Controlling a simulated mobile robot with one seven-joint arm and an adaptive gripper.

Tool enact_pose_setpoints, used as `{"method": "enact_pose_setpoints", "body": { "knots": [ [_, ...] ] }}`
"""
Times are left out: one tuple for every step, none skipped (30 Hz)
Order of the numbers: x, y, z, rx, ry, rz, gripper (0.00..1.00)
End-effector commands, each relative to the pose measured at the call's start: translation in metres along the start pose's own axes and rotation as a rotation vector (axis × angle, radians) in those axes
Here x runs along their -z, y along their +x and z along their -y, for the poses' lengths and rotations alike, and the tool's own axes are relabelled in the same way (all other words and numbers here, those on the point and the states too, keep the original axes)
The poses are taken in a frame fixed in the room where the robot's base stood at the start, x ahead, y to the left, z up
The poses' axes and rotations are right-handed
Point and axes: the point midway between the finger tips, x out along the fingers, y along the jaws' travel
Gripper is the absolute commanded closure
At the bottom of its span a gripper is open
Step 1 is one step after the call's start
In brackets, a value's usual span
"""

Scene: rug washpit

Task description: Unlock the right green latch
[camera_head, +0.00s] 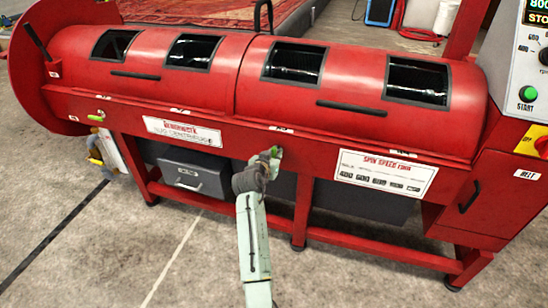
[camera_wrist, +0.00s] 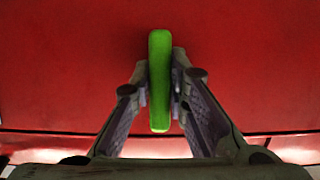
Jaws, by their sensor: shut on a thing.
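The right green latch (camera_wrist: 160,62) is an upright green bar on the red machine front in the wrist view. In the head view, a bit of it (camera_head: 277,150) shows at the middle of the machine's front beam, partly hidden by my gripper. My gripper (camera_head: 268,158) reaches the latch from the front. In the wrist view its two fingers (camera_wrist: 160,88) close on the latch from left and right. Another green latch (camera_head: 96,117) sits at the left end of the same beam, apart from my gripper.
The red rug centrifuge (camera_head: 220,120) spans the view, with two windowed lids and black handles. A control panel (camera_head: 520,80) with a green start button stands at the right. A grey box (camera_head: 190,174) sits under the machine. The concrete floor in front is clear.

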Motion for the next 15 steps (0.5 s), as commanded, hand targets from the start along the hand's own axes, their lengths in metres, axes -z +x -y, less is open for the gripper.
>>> {"method": "enact_pose_setpoints", "body": {
  "knots": [
    [-0.0004, 0.0003, -0.0006, -0.004, -0.006, 0.001, 1.0],
    [-0.0004, 0.0003, -0.0006, -0.005, -0.009, 0.001, 1.0],
    [-0.0004, 0.0003, -0.0007, -0.007, -0.012, 0.001, 1.0],
    [-0.0004, 0.0003, -0.0007, -0.007, -0.013, 0.001, 1.0],
    [-0.0004, 0.0003, -0.0007, -0.007, -0.015, 0.001, 1.0],
    [-0.0004, 0.0002, -0.0007, -0.008, -0.015, 0.001, 1.0],
    [-0.0004, 0.0002, -0.0007, -0.008, -0.016, 0.001, 1.0],
    [-0.0004, 0.0003, -0.0007, -0.008, -0.016, 0.001, 1.0],
    [-0.0004, 0.0002, -0.0007, -0.008, -0.016, 0.001, 1.0],
    [-0.0004, 0.0002, -0.0007, -0.008, -0.016, 0.001, 1.0],
    [-0.0004, 0.0002, -0.0007, -0.008, -0.016, 0.001, 1.0],
    [-0.0004, 0.0002, -0.0007, -0.008, -0.016, 0.001, 1.0],
    [-0.0004, 0.0002, -0.0007, -0.008, -0.016, 0.001, 1.0],
    [-0.0004, 0.0002, -0.0007, -0.007, -0.016, 0.001, 1.0],
    [-0.0004, 0.0003, -0.0007, -0.007, -0.016, 0.001, 0.85]
  ]
}}
